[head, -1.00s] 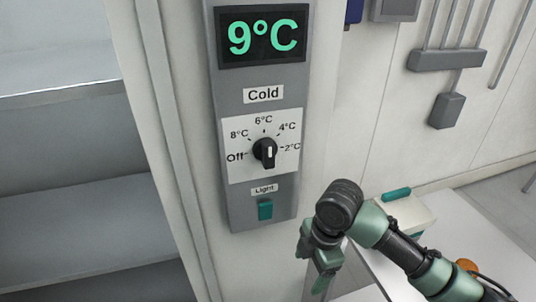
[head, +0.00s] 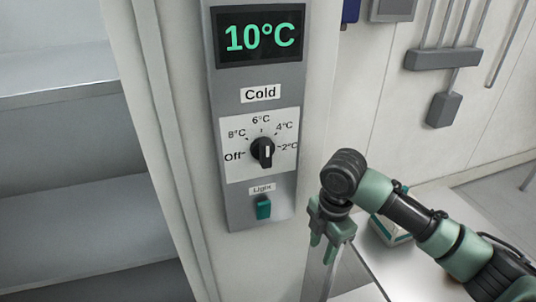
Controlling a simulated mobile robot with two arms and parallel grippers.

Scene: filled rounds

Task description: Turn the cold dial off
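The cold dial (head: 262,152) is a black knob on a white plate marked Off, 8°C, 6°C, 4°C and 2°C, under a "Cold" label. A short white line on the knob stands nearly upright; I cannot tell for sure which mark it points to. The display (head: 260,37) above reads 10°C in green. My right gripper (head: 324,250) is below and to the right of the dial, apart from the panel, fingers pointing down. My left gripper is not in view.
A teal light switch (head: 264,209) sits below the dial on the grey panel (head: 234,205). Empty shelves (head: 70,220) are at left. The space before the panel is clear.

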